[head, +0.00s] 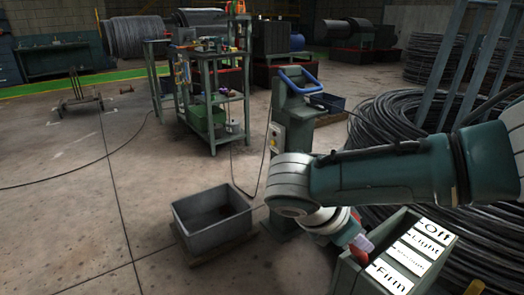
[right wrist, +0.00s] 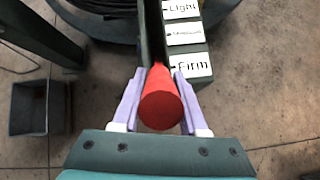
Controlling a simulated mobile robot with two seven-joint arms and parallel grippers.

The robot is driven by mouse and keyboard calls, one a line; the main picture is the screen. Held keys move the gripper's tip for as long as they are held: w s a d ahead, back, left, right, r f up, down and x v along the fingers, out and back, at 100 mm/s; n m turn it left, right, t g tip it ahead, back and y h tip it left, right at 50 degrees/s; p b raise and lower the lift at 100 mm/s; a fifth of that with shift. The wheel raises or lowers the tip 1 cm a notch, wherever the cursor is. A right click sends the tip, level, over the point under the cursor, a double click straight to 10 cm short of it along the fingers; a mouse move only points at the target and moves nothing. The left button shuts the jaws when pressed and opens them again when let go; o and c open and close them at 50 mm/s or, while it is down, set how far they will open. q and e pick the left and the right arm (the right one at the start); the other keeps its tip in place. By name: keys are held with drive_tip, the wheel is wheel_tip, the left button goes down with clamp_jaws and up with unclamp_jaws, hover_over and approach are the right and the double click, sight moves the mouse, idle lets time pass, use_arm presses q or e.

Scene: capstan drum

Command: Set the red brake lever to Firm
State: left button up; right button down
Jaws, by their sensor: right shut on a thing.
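The red brake lever (right wrist: 162,100) sits between the two pale purple fingers of my right gripper (right wrist: 160,92), which is shut on it. In the right wrist view the lever rises from a slot edge beside the Firm label (right wrist: 190,66), nearest the gripper. The Light label (right wrist: 182,7) and the blurred Medium label lie farther up. In the head view the labelled brake box (head: 352,275) is at the lower right, with Off at the far end and Firm (head: 388,278) at the near end. The lever's base is hidden. My left gripper is out of view.
A grey bin (head: 212,218) stands on the floor left of the box. A green post with a blue handle (head: 299,80) stands behind my arm. Coiled cable (head: 395,125) fills the right side. The floor at left is mostly clear.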

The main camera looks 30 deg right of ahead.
drive_tip(key=shift+a+f, duration=0.2)
drive_tip(key=c, duration=0.8)
unclamp_jaws()
drive_tip(key=shift+c, duration=0.2)
drive_tip(key=shift+o, duration=0.8)
drive_tip(key=shift+a+f, duration=0.1)
drive_tip(key=shift+a, duration=0.1)
drive_tip(key=shift+o, duration=1.2)
drive_tip(key=shift+d, duration=0.1)
drive_tip(key=shift+r, duration=0.2)
drive_tip(key=p+v, duration=0.2)
drive_tip(key=v, duration=0.7)
drive_tip(key=shift+a+r+p, duration=0.25)
drive_tip(key=shift+a+p, duration=0.05)
drive_tip(key=shift+p, duration=0.05)
drive_tip(key=shift+s, duration=0.1)
